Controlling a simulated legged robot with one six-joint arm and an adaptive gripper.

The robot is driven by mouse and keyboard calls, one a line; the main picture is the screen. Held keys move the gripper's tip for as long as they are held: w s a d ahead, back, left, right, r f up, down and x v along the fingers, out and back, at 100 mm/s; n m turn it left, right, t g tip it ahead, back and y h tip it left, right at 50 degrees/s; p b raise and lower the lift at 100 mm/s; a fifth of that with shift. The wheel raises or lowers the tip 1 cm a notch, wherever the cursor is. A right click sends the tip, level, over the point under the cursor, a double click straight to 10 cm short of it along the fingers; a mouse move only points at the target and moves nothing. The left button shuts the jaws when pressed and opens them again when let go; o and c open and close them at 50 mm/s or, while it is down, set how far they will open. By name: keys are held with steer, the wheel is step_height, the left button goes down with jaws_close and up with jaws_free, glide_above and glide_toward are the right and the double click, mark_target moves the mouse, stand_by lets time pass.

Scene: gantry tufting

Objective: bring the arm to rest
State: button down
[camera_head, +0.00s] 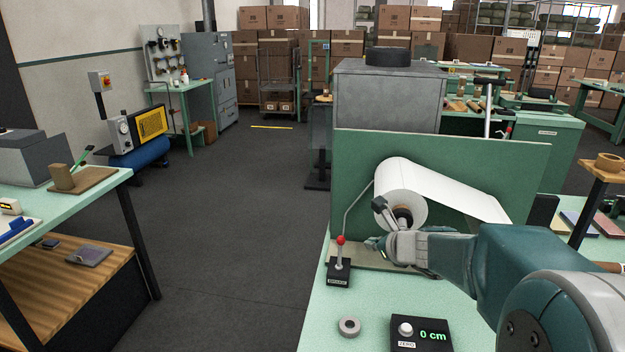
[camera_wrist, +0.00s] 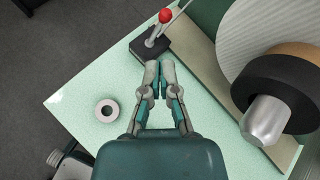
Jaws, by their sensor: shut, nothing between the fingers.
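My gripper (camera_head: 376,244) is at the end of my arm, which reaches in from the lower right in the head view. In the wrist view my gripper (camera_wrist: 160,90) has its fingertips together with nothing between them, above the pale green table (camera_wrist: 75,103). Just beyond the fingertips is a black lever box (camera_wrist: 150,50) with a red knob (camera_wrist: 165,16). In the head view the lever box (camera_head: 339,272) stands just left of my gripper. The white roll (camera_head: 402,190) on its spindle is behind and above my gripper.
A grey ring (camera_head: 349,326) lies on the table near a black display box (camera_head: 420,334) reading 0 cm. A green panel (camera_head: 500,160) stands behind the roll. A second bench (camera_head: 100,190) is at the left, with open floor (camera_head: 230,220) between.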

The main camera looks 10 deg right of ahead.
steer(key=s+a+r+n+g, duration=0.15)
steer(key=s+a+n, duration=0.35)
steer(key=s+n, duration=0.5)
steer(key=s+a+r+n+g, duration=0.1)
steer(key=s+a+n+g, duration=0.3)
steer(key=s+n, duration=0.65)
steer(key=s+d+f+n+h, duration=0.1)
steer(key=s+d+n+h, duration=0.2)
steer(key=s+n, duration=0.5)
steer(key=shift+s+h, duration=0.4)
steer(key=shift+s, duration=0.05)
